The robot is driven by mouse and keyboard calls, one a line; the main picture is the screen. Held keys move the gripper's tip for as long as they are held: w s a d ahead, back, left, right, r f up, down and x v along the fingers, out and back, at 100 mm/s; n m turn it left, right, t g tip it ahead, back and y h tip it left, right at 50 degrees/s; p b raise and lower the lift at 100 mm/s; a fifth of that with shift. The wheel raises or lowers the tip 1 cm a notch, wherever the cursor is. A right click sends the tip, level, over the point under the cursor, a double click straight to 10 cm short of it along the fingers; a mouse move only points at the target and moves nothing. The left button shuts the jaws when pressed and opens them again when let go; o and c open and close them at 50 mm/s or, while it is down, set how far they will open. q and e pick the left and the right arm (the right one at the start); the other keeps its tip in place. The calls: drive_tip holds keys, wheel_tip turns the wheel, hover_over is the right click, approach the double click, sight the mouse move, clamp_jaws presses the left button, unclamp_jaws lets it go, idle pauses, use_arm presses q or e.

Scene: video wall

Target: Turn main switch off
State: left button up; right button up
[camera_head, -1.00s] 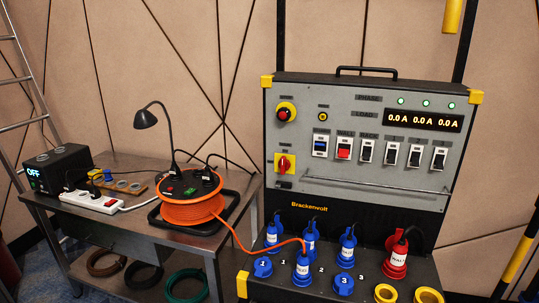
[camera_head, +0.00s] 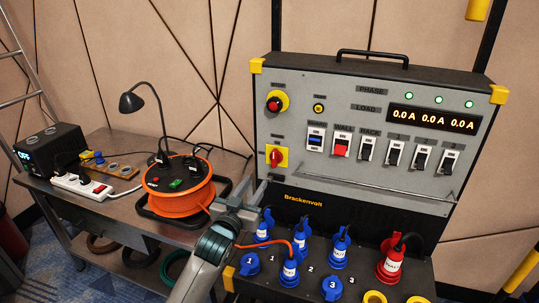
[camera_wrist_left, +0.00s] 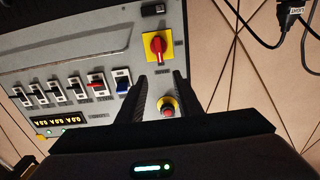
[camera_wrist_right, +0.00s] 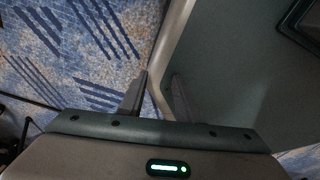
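The main switch (camera_head: 276,157) is a red rotary handle on a yellow plate, low on the left side of the grey panel (camera_head: 385,178). Its handle stands roughly upright. The handle also shows in the left wrist view (camera_wrist_left: 157,47), just beyond the fingertips. My left gripper (camera_head: 253,192) is in front of the panel, below and left of the switch, apart from it. In the left wrist view its two fingers (camera_wrist_left: 161,80) are open, with nothing between them. My right gripper (camera_wrist_right: 158,82) is open and empty over the carpet, beside a dark surface, outside the head view.
A red emergency button (camera_head: 275,104) on a yellow ring sits above the switch. Several breakers (camera_head: 367,147) and a load display (camera_head: 433,118) lie to its right. Blue plugs (camera_head: 290,270) rise below the panel. An orange cable reel (camera_head: 178,184) stands on the bench at left.

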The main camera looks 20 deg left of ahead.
use_arm(q)
drive_tip(key=p, duration=0.3)
approach(274, 156)
drive_tip(key=w, duration=0.9)
drive_tip(key=shift+r, duration=0.1)
drive_tip(key=shift+c, duration=0.3)
clamp_jaws()
